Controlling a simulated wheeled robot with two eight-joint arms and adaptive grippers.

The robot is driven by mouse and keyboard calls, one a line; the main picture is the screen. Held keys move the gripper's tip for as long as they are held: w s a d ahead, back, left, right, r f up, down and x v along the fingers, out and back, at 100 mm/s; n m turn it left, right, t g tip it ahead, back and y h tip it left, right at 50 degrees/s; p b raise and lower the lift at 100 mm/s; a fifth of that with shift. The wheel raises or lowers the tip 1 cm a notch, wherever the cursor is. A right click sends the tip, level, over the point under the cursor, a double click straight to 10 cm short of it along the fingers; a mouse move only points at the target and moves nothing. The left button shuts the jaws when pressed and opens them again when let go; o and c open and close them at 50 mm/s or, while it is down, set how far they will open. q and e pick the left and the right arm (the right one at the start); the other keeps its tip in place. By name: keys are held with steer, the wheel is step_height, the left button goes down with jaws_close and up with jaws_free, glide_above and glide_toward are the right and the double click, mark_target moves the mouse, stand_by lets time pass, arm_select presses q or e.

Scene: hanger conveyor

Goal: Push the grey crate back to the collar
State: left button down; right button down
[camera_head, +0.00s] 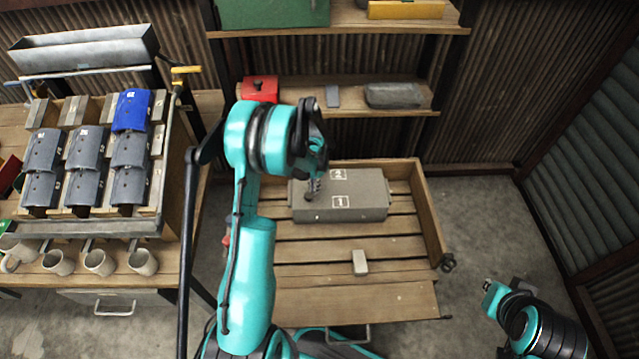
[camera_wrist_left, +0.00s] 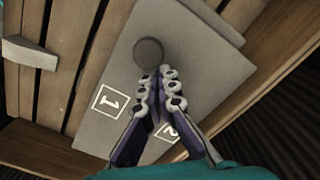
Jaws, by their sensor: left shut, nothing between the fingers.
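The grey crate (camera_head: 366,205) lies near the back of a slatted wooden pallet, with white squares marked 1 and 2 on its top. A wooden collar (camera_head: 432,215) rises along the pallet's back and right side. The gap between crate and back wall is hard to judge. My left gripper (camera_head: 313,186) is shut and empty over the crate's left part. In the left wrist view the crate (camera_wrist_left: 120,70) fills the middle, with the closed fingers (camera_wrist_left: 157,88) beside a round dark knob (camera_wrist_left: 148,52). Contact cannot be told. My right gripper (camera_head: 508,290) is low at right, its fingers unclear.
A small pale block (camera_head: 360,262) lies on the slats in front of the crate. Shelves (camera_head: 400,104) stand behind the pallet. A table at left carries a rack of grey and blue pieces (camera_head: 131,111) and several mugs (camera_head: 98,262). Floor at right is clear.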

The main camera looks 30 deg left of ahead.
arm_select(q)
steer(key=shift+s+a, duration=0.1)
steer(key=shift+s, duration=0.1)
steer(key=shift+s+a, duration=0.25)
steer(key=shift+s, duration=0.8)
steer(key=shift+w, duration=0.2)
